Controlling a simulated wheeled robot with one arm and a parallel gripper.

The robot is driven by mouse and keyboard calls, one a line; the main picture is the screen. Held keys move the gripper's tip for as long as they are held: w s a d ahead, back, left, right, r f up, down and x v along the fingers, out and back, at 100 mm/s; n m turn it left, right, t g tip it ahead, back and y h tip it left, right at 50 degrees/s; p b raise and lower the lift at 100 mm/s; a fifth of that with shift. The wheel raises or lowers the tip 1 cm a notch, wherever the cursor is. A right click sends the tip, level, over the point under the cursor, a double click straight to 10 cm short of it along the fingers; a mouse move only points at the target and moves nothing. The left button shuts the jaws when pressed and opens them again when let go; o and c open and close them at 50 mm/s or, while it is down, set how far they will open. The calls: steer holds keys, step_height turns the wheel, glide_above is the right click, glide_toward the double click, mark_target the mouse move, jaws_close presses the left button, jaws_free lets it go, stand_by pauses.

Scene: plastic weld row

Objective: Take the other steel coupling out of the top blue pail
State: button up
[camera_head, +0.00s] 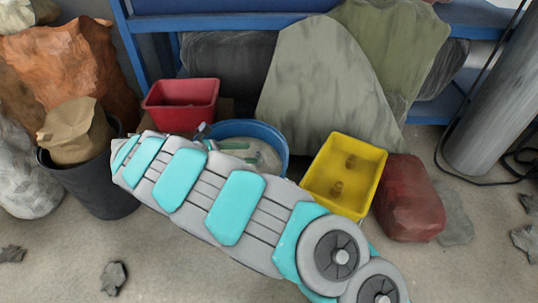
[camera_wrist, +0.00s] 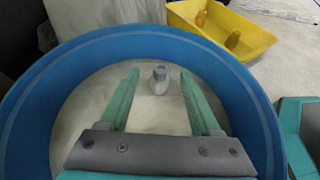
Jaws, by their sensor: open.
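The blue pail (camera_head: 270,130) stands on the floor in the middle of the head view, partly hidden by my arm. In the wrist view the pail's rim (camera_wrist: 215,58) surrounds my gripper. A grey steel coupling (camera_wrist: 161,79) sits on the pale surface inside the pail. My gripper (camera_wrist: 160,82) points down into the pail with its two green fingers open. In the wrist picture the coupling shows between the fingertips. In the head view my arm hides most of the gripper.
A yellow bin (camera_head: 368,192) with two brass-coloured pieces (camera_head: 337,189) stands right of the pail. A red bin (camera_head: 182,104) is behind left, and a dark bucket (camera_head: 104,198) with a paper bag is at left. A red sack (camera_head: 408,200) lies right. The front floor is mostly clear.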

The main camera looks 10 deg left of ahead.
mark_target(261, 155)
steer(key=shift+a+f, duration=0.1)
steer(key=shift+f, duration=0.15)
steer(key=b+x, duration=0.1)
steer(key=x, duration=0.6)
steer(key=shift+d+f+b, duration=0.15)
steer(key=shift+d+b, duration=0.1)
steer(key=shift+b, duration=0.1)
jaws_close()
